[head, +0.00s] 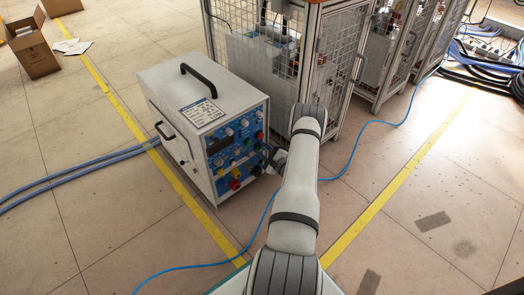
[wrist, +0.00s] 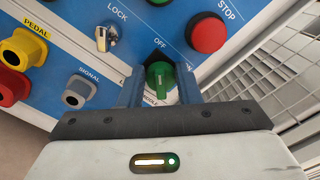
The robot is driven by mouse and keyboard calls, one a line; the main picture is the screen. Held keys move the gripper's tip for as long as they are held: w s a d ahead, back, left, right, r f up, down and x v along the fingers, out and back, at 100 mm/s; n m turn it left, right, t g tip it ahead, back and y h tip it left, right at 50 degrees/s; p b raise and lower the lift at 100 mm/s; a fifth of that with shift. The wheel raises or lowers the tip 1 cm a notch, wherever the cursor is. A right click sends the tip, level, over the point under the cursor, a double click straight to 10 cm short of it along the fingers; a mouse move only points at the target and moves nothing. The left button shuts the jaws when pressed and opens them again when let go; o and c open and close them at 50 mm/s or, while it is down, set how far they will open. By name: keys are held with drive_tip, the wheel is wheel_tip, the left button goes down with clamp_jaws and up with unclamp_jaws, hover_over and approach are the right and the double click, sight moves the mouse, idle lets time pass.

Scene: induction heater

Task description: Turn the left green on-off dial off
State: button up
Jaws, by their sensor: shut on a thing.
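The green on-off dial (wrist: 160,76) sits on the blue front panel in the wrist view, just below the printed word OFF. My gripper (wrist: 160,88) has one finger on each side of the dial and is shut on it. The dial's lower part and some lettering below OFF are partly hidden by the fingers. In the head view, my gripper (head: 273,158) is at the right edge of the front panel of the white induction heater (head: 185,95). The dial itself cannot be made out there.
A red stop button (wrist: 208,33), a key switch (wrist: 104,37), a grey signal socket (wrist: 77,92) and a yellow pedal socket (wrist: 23,47) surround the dial. A mesh cage (head: 335,60) stands close behind the heater. A blue cable (head: 357,150) crosses the floor by my arm.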

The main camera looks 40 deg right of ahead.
drive_tip(key=o, duration=1)
drive_tip(key=shift+c, duration=0.2)
drive_tip(key=s+p, duration=0.2)
drive_tip(key=s, duration=0.5)
drive_tip(key=shift+s+d+p, duration=0.25)
drive_tip(key=shift+s+p, duration=0.05)
drive_tip(key=shift+s, duration=0.1)
